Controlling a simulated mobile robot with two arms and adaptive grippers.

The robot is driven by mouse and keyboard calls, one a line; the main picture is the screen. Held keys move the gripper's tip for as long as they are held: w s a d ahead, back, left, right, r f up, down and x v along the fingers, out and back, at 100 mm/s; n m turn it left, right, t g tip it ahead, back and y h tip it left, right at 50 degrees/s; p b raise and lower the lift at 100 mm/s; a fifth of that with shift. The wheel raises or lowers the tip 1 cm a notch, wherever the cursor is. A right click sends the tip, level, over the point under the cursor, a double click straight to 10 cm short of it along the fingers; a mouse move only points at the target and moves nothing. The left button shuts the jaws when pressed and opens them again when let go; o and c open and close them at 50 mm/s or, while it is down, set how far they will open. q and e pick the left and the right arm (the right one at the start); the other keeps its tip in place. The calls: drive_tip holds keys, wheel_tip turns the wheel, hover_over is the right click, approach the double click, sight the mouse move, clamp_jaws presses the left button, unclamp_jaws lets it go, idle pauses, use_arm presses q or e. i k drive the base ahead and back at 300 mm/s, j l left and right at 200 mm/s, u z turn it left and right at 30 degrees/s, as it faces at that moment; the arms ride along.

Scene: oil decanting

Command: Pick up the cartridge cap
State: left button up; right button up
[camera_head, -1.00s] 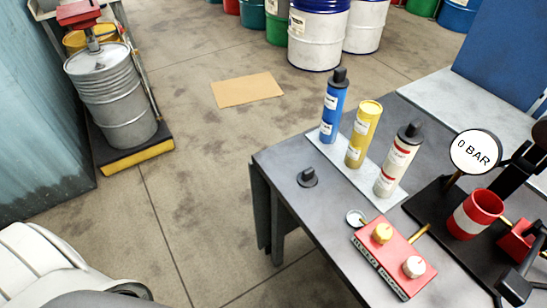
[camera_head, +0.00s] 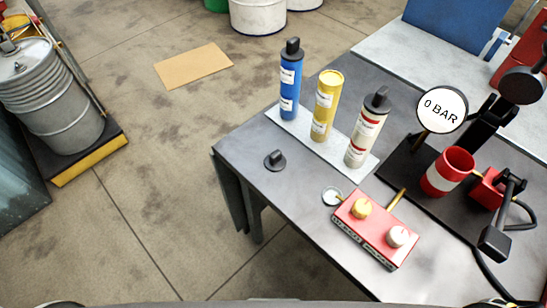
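A small black cap (camera_head: 275,160) with an upright knob lies loose on the grey table (camera_head: 300,190), near its left edge. Three cartridges stand upright on a pale plate (camera_head: 278,117) behind it. The blue cartridge (camera_head: 291,88) and the white cartridge (camera_head: 364,140) with red bands have black caps on top. The yellow cartridge (camera_head: 326,108) has no black cap on its top. Neither of my grippers is in view.
A red block (camera_head: 375,230) with two knobs sits right of the cap, beside a small round dish (camera_head: 332,197). A pressure gauge (camera_head: 441,110) reads 0 BAR near a red cup (camera_head: 447,172).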

sight(275, 162)
drive_tip(key=j+z, duration=0.3)
drive_tip(key=j, duration=0.3)
drive_tip(key=j+z, duration=0.35)
drive_tip(key=j, duration=0.3)
drive_tip(key=k+j+z, duration=0.1)
drive_tip(key=j+z, duration=0.2)
drive_tip(key=j, duration=0.3)
